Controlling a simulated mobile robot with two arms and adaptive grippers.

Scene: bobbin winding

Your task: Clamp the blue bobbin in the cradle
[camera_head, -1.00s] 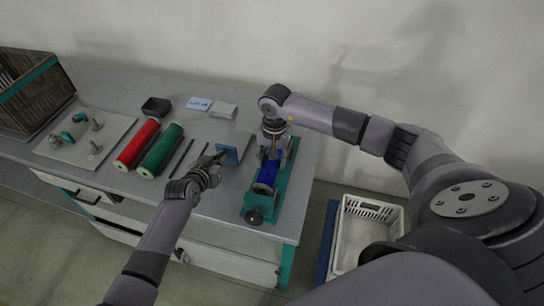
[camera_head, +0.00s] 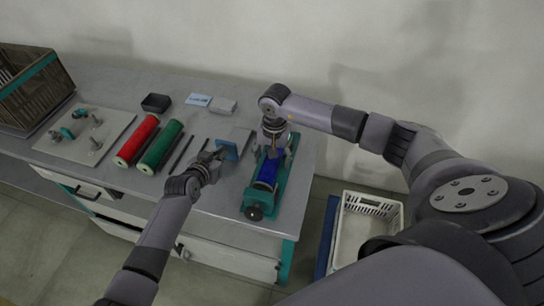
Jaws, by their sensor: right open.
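The blue bobbin (camera_head: 267,171) lies lengthwise in the teal cradle (camera_head: 279,194) near the table's right end. A dark round knob (camera_head: 254,212) sits at the cradle's near end. My right gripper (camera_head: 271,153) points down over the bobbin's far end with its jaws open. It hides that end, and I cannot tell whether it touches the bobbin.
A red roll (camera_head: 138,138) and a green roll (camera_head: 161,145) lie left of my left gripper, with thin dark rods beside them. A pale board (camera_head: 107,146) with fittings is farther left. A white basket (camera_head: 352,233) stands on the floor at right.

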